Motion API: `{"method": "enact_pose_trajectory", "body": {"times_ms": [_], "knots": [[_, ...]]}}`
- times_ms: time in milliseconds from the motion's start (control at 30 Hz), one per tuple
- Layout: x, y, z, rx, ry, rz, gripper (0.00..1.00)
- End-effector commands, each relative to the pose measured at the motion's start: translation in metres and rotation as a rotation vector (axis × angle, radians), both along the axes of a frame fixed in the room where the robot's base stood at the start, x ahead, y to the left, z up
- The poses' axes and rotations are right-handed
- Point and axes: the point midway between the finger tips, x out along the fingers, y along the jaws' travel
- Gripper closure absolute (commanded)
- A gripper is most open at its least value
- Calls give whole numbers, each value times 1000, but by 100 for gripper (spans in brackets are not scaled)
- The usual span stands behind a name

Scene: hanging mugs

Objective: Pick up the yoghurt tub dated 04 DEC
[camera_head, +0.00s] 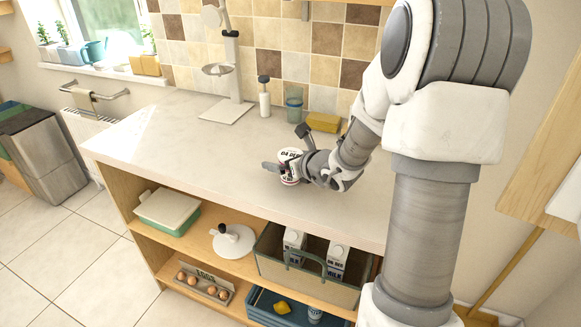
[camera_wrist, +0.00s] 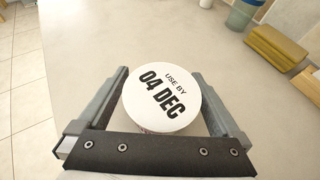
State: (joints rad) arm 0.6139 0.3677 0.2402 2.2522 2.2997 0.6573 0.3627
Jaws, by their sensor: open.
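The yoghurt tub (camera_wrist: 162,97) stands upright on the countertop, its round white lid printed "USE BY 04 DEC" in black. In the wrist view it sits between the two fingers of my gripper (camera_wrist: 165,95), one finger on each side. The fingers are open; whether either one touches the tub I cannot tell. In the head view the tub (camera_head: 290,156) shows its white lid and part of its side, and my gripper (camera_head: 285,170) is around it. The tub's lower part is largely hidden by the gripper.
The pale countertop (camera_head: 180,150) is clear to the left. A metal stand (camera_head: 225,110), a soap bottle (camera_head: 265,103), a bluish cup (camera_head: 294,104) and a yellow sponge (camera_head: 322,123) stand along the tiled wall. Shelves below hold a crate (camera_head: 300,277) with milk cartons and an egg box (camera_head: 204,286).

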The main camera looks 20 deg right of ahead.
Motion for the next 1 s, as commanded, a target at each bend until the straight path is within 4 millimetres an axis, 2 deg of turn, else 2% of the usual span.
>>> {"method": "enact_pose_trajectory", "body": {"times_ms": [67,567,833,1000], "knots": [[0,0,0,0,0,0,0],[-1,0,0,0,0,0,90],[0,0,2,-1,-2,0,91],[0,-1,15,-2,-3,0,91]]}}
